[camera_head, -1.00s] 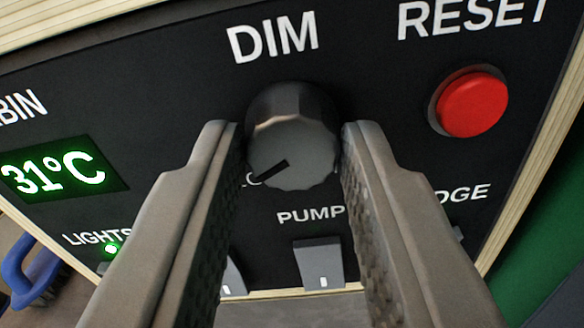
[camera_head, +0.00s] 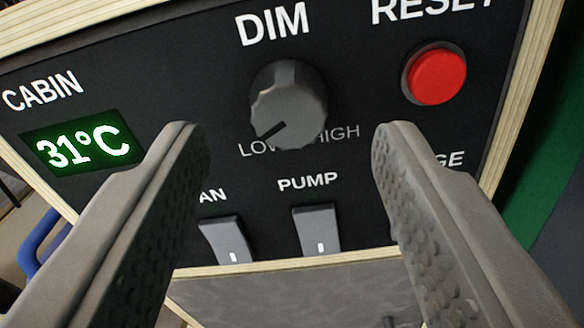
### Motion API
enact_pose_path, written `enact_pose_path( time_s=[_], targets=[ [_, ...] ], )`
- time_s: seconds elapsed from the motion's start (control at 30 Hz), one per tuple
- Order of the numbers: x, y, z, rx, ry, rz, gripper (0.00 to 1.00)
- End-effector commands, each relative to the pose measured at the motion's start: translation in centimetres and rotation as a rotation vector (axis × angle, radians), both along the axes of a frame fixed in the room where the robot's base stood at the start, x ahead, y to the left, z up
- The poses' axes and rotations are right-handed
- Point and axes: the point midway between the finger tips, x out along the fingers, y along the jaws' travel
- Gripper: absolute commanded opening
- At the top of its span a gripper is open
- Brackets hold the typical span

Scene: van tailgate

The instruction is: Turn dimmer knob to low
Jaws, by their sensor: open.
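The dimmer knob (camera_head: 289,103) is a grey round knob on a black panel (camera_head: 340,75), under the white word DIM. Its dark pointer line aims down and left, toward the LOW mark (camera_head: 262,147). The HIGH mark (camera_head: 338,135) is at its lower right, its left end close to the knob's edge. My gripper (camera_head: 287,135) is open, with one finger on each side of the picture. Both fingers are apart from the knob, with a wide gap, and nothing is between them in their grip.
A red RESET button (camera_head: 437,76) is right of the knob. Two grey rocker switches, FAN (camera_head: 226,240) and PUMP (camera_head: 317,232), are below. A green-lit display (camera_head: 83,147) reads 31°C at left. A pale wooden edge frames the panel. A blue handle (camera_head: 42,243) is lower left.

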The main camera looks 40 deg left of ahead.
Motion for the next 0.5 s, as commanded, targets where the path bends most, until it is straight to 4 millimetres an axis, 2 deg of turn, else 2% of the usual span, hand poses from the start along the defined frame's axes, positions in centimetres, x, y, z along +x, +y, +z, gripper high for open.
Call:
enact_pose_path(
  time_s=[0.5],
  targets=[
    [-8.5, -6.2, 0.2, 0.001, -0.001, -0.003, 0.5]
  ],
)
